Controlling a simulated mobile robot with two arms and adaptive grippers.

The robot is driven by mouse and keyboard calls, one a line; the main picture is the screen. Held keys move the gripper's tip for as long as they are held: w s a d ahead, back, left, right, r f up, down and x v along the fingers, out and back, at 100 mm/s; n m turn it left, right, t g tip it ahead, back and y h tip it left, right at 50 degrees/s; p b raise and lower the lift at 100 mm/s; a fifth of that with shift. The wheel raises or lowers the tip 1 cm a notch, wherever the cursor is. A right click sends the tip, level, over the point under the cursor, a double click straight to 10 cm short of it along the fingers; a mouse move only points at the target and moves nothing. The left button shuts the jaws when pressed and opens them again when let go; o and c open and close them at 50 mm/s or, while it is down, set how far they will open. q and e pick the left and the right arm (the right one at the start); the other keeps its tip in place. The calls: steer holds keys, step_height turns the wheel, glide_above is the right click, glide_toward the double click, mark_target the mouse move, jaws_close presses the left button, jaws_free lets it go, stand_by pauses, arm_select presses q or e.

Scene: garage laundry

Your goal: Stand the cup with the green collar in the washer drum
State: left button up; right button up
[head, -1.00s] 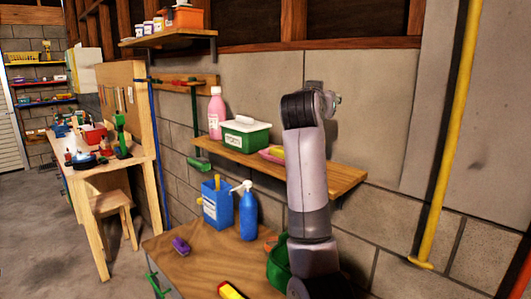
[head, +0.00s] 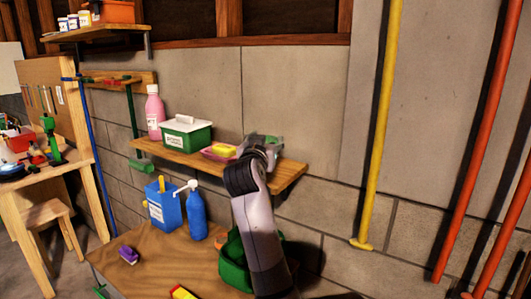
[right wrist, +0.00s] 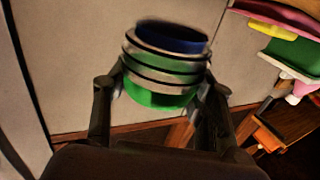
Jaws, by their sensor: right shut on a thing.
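In the right wrist view a cup with a green collar (right wrist: 165,75) sits between the two fingers of my right gripper (right wrist: 160,88). It has green and pale bands and a dark blue end, and looks tilted. My right gripper is shut on it. In the head view my right arm rises from the bottom, and the grey gripper (head: 263,141) is mostly hidden behind its wrist, in front of the wall shelf's right part. The cup cannot be made out there. The washer drum and my left gripper are in neither current view.
The wall shelf (head: 278,175) holds a pink bottle (head: 154,115), a green box (head: 186,139) and a pink dish with a yellow item. Below, a wooden top (head: 160,258) carries a blue box, a spray bottle (head: 195,213) and a green basket (head: 233,267). Yellow and red pipes run down the right wall.

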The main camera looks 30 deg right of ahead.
steer(key=shift+f+p, duration=0.35)
steer(key=shift+f, duration=1.65)
steer(key=shift+f, duration=0.15)
steer(key=o, duration=0.9)
steer(key=shift+o, duration=0.2)
